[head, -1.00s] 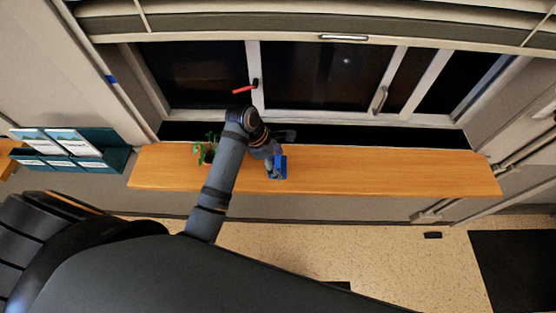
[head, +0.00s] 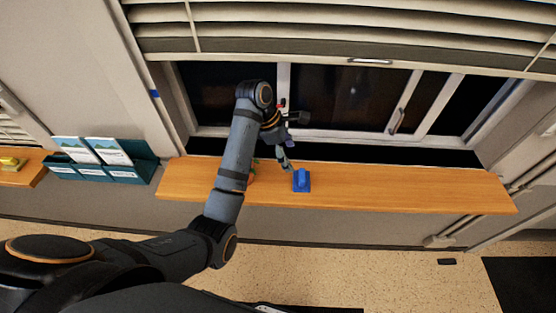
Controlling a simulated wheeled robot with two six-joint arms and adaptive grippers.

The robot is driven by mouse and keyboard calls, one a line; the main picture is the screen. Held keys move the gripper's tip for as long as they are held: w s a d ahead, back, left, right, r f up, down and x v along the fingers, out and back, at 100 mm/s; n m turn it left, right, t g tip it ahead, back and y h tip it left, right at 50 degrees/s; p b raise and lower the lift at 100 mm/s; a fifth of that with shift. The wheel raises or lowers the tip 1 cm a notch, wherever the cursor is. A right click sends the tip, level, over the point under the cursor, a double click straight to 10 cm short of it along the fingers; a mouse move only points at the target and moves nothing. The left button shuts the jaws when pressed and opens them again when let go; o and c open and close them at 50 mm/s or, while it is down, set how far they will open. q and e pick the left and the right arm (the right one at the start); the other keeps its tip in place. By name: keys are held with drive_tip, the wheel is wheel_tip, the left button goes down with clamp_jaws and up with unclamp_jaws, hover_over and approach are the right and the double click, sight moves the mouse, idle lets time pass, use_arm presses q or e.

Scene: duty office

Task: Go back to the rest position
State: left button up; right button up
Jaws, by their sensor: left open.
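My left gripper (head: 287,162) is above the wooden window sill, at the end of the arm that comes in from the lower left. It is open and appears empty. Its fingers point down just behind and left of a blue object (head: 301,181), which rests on the sill. The blue object has a flat base and a raised top part, and it looks apart from the fingers. My right gripper is not in view.
The wooden sill (head: 420,190) is bare to the right. A potted plant (head: 252,173) is mostly hidden behind my left arm. The red window handle (head: 281,103) is almost covered by my wrist. A teal brochure rack (head: 130,175) stands left. Blinds (head: 340,45) hang above.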

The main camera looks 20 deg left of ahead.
use_arm(q)
drive_tip(key=shift+w+f, duration=0.15)
drive_tip(key=shift+w, duration=0.15)
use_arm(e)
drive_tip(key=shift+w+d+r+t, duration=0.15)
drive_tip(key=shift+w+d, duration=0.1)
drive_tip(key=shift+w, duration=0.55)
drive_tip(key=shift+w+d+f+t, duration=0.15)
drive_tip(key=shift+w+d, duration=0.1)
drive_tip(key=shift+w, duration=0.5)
